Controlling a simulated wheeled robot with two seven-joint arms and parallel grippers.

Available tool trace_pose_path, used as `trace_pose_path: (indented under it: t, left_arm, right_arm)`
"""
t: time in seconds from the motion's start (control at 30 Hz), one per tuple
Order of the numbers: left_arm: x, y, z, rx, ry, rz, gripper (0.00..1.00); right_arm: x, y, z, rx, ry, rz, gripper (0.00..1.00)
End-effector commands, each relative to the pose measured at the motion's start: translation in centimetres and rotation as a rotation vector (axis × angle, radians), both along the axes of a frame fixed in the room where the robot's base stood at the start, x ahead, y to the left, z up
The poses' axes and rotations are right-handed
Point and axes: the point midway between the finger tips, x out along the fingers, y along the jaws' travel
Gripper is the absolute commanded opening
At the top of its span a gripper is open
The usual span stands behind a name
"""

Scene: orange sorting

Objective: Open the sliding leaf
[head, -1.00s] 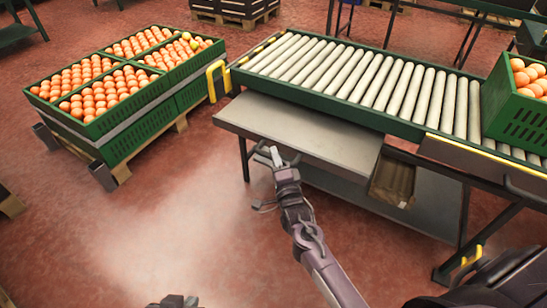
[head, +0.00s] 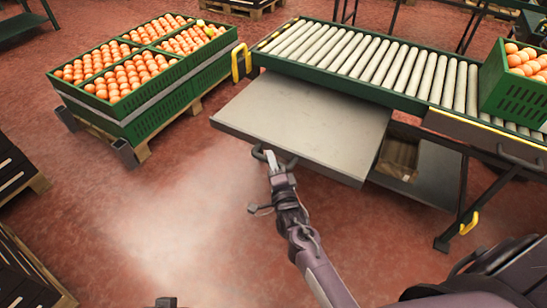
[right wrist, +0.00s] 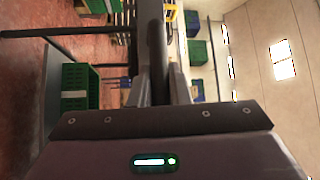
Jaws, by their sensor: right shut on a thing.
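The sliding leaf (head: 300,122) is a flat grey metal panel under the roller conveyor. It stands well out from beneath the conveyor's green frame, over the floor. A dark bar handle (head: 284,163) sits on its front edge. My right gripper (head: 271,158) is shut on this handle. In the right wrist view the dark bar (right wrist: 158,50) runs between the two fingers of my right gripper (right wrist: 159,88). Only a small dark tip shows at the bottom edge of the head view, perhaps of my left arm; its jaws cannot be made out.
The roller conveyor (head: 375,62) carries a green crate of oranges (head: 515,100) at the right. Several full green crates (head: 150,115) stand on a pallet at the left. A lower grey shelf (head: 432,175) holds a brown box (head: 398,158). Red floor in front is free.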

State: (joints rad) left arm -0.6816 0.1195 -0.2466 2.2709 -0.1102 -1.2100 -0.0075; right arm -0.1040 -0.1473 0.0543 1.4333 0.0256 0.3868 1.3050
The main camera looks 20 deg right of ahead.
Motion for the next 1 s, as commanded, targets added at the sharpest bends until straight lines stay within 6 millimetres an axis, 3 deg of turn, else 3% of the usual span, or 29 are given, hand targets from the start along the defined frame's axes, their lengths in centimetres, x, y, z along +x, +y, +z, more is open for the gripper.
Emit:
trace_pose_path:
  t: [0.27, 0.3, 0.43, 0.77, 1.0]
  left_arm:
    - [0.0, 0.0, 0.0, 0.000, 0.000, 0.000, 0.00]
    - [0.0, 0.0, 0.0, 0.000, 0.000, 0.000, 0.00]
    - [0.0, 0.0, 0.0, 0.000, 0.000, 0.000, 0.00]
    - [0.0, 0.0, 0.1, 0.000, 0.001, 0.000, 0.00]
    - [-0.5, 0.6, 0.4, 0.019, 0.038, 0.009, 0.00]
  right_arm:
    - [0.0, 0.0, 0.0, 0.000, 0.001, -0.001, 0.00]
    - [0.0, 0.0, 0.0, 0.000, 0.000, -0.001, 0.21]
    - [0.0, 0.0, 0.0, 0.000, 0.000, -0.001, 0.38]
    - [-0.4, 0.0, -0.1, 0.000, 0.001, -0.001, 0.38]
    - [-4.0, 0.4, -0.6, 0.002, 0.005, -0.001, 0.38]
